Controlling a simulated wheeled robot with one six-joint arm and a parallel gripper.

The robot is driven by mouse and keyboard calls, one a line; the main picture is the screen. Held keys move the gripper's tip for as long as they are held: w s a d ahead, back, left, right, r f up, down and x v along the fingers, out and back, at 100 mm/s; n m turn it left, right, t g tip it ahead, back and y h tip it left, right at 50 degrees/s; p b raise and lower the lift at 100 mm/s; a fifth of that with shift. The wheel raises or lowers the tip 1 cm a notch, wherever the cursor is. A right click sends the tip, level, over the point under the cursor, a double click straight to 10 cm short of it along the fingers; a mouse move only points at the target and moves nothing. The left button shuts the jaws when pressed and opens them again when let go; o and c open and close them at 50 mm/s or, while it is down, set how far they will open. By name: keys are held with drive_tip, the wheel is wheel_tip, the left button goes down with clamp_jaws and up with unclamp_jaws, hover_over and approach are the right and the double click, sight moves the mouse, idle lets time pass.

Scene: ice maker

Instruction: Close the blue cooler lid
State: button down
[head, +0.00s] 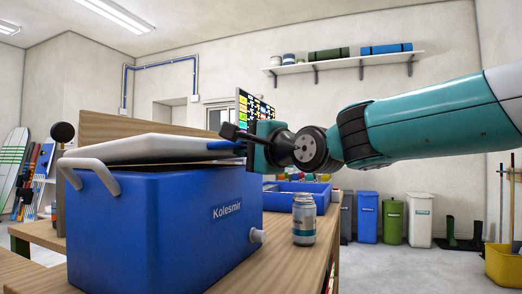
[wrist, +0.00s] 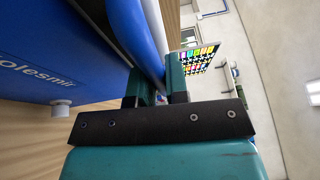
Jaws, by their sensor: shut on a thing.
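The blue cooler (head: 165,225) stands on the wooden table and fills the left of the wrist view (wrist: 50,60). Its lid (head: 150,148), white and blue, lies low over the body, slightly tilted, with a narrow dark gap beneath it. My gripper (head: 235,135) is at the lid's right edge in the head view. In the wrist view my gripper (wrist: 156,85) has the lid's edge (wrist: 135,35) between its fingers and is shut on it. The exact finger contact is partly hidden.
A panel of coloured tiles (head: 256,108) stands behind my gripper. Bins (head: 391,218) stand by the far wall.

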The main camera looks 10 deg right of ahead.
wheel_tip(320, 180, down, 3)
drive_tip(key=shift+s+d+r+b, duration=0.1)
drive_tip(key=shift+r+b, duration=0.05)
drive_tip(key=shift+b, duration=0.7)
drive_tip(key=c, duration=1.1)
unclamp_jaws()
drive_tip(key=shift+d, duration=0.15)
drive_tip(key=p+v, duration=0.2)
drive_tip(key=v, duration=1.5)
drive_tip(key=shift+s+d, duration=0.15)
drive_tip(key=shift+s, duration=0.05)
